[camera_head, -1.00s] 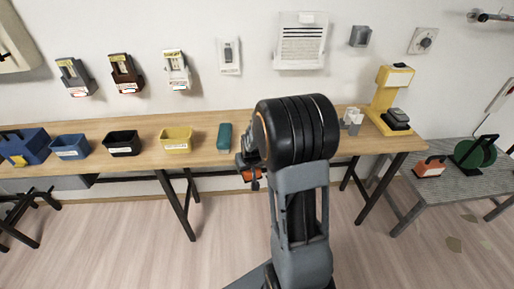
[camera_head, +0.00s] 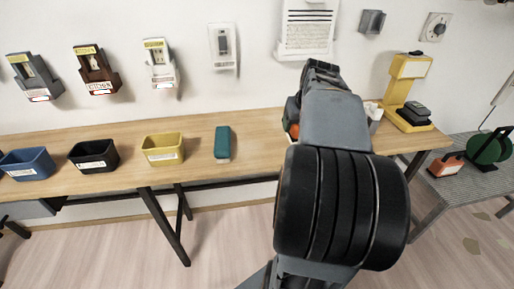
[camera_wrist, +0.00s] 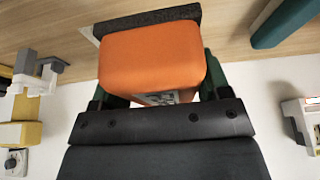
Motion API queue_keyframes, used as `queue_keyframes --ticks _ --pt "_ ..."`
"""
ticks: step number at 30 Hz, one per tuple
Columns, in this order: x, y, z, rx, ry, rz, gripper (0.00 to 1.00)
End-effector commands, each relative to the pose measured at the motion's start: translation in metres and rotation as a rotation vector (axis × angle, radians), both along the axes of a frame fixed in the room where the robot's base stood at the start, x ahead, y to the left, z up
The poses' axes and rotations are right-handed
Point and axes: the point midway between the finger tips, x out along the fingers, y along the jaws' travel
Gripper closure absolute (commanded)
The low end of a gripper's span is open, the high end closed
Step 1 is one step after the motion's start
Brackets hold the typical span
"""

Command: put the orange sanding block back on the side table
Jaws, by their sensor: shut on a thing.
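The orange sanding block (camera_wrist: 152,55) with a dark grey pad (camera_wrist: 148,20) is held between the green fingers of my gripper (camera_wrist: 158,88) in the wrist view. In the head view a bit of its orange (camera_head: 292,130) shows beside my gripper (camera_head: 293,112), which my arm mostly hides. The block appears over or near the wooden bench; I cannot tell its exact height or whether it touches the top. The grey side table (camera_head: 480,182) stands at the right, apart from my gripper.
An orange item with a black handle (camera_head: 447,164) and a green reel (camera_head: 488,148) stand on the side table. The wooden bench (camera_head: 110,185) holds blue, black and yellow bins, a teal block (camera_head: 222,143) and a yellow stand (camera_head: 405,92). The side table's front part looks clear.

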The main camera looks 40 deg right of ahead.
Motion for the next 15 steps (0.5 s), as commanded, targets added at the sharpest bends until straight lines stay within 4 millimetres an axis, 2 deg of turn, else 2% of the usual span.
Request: queue_keyframes --ticks 8,11,15 --pt "0.003 0.001 -0.001 0.0 0.0 0.001 0.55" --pt "0.014 0.005 -0.007 0.0 0.001 0.005 0.55" --pt "0.044 0.014 -0.022 0.002 0.004 0.008 0.55"
